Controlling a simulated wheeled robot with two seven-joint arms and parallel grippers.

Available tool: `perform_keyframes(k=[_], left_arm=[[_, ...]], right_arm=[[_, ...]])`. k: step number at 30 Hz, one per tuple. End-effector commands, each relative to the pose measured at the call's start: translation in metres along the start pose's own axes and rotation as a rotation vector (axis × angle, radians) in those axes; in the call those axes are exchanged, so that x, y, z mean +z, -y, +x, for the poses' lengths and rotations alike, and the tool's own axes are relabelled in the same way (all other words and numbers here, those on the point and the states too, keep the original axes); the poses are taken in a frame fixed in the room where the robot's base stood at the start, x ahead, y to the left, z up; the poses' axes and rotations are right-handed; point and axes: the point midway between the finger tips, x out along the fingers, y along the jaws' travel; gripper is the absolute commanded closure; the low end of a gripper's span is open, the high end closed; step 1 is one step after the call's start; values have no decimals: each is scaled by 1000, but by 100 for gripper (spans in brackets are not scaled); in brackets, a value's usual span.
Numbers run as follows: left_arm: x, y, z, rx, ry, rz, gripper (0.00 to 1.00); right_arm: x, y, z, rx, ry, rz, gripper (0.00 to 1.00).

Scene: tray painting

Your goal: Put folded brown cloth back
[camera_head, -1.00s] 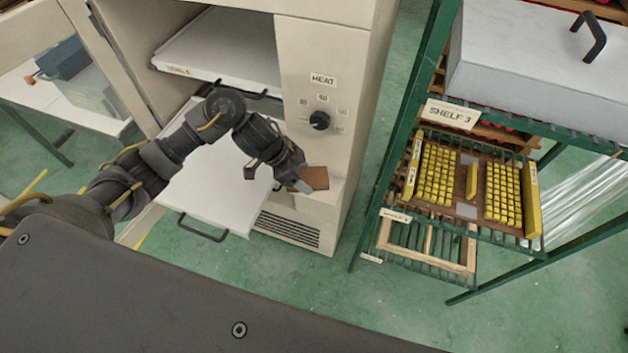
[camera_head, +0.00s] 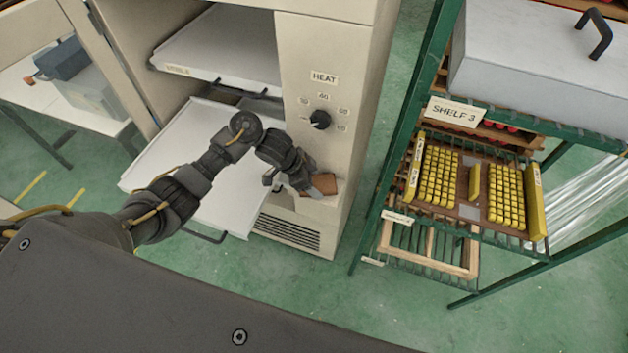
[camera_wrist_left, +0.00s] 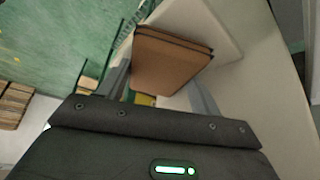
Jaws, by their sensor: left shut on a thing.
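The folded brown cloth (camera_head: 323,184) is a small flat square at the front of the beige heating cabinet, below its dial. My left gripper (camera_head: 308,190) is shut on it. In the left wrist view the cloth (camera_wrist_left: 170,60) shows its folded layers between the two fingers, close to a pale cabinet surface (camera_wrist_left: 200,25). I cannot tell whether the cloth touches that surface. My right gripper is not in view.
The cabinet's HEAT dial (camera_head: 319,120) is just above the gripper. Two white pull-out trays, upper (camera_head: 225,45) and lower (camera_head: 160,165), stick out at left. A green rack (camera_head: 400,150) with yellow blocks (camera_head: 437,175) stands at right. Green floor lies between.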

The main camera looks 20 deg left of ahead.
Motion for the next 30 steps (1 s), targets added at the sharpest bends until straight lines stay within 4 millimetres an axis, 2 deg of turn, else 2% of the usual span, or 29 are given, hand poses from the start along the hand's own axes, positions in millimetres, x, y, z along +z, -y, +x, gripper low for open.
perform_keyframes(k=[4, 5, 7, 15, 19, 23, 30], left_arm=[[0, 0, 0, -1, 0, 0, 57], [0, 0, 0, -1, 0, 0, 34], [0, 0, 0, -1, 0, 0, 25], [0, 0, -1, -1, 0, 0, 25], [-1, 1, -11, -4, -2, 1, 25], [0, 1, -33, -5, 0, 4, 25], [-1, 2, -86, -7, 2, 5, 25]], right_arm=[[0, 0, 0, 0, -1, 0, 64], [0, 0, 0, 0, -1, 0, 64], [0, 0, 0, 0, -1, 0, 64], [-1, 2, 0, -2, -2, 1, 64], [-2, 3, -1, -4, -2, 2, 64], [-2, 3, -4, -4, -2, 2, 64], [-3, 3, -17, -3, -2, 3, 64]])
